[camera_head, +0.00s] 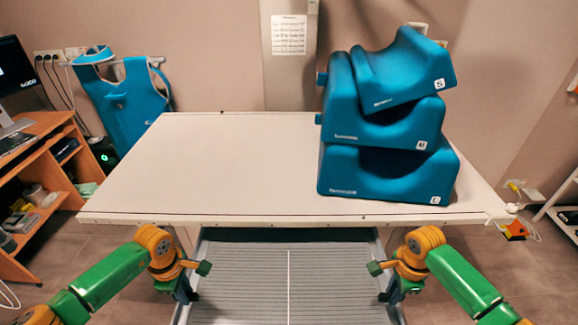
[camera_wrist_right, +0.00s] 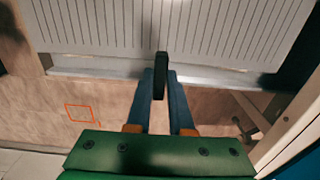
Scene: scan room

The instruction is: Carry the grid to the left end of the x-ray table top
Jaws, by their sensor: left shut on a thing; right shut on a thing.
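The grid (camera_head: 250,278) is a grey ribbed panel with a white centre line and a pale frame, in front of and below the x-ray table top's near edge. Its lower part runs out of the head view. My left gripper (camera_head: 188,290) is shut at its left side; the exact grip is hard to see. My right gripper (camera_head: 388,290) is at its right side. In the right wrist view, that gripper (camera_wrist_right: 160,88) is shut on a black handle at the edge of the grid (camera_wrist_right: 110,25). The x-ray table top (camera_head: 220,165) is white, and its left end is bare.
Stacked blue foam cushions (camera_head: 375,175) occupy the table's right part. A wooden desk (camera_head: 45,180) with a monitor (camera_head: 12,68) stands at the left. A blue apron (camera_head: 122,95) hangs on the back wall. A pale column (camera_head: 290,75) stands behind the table.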

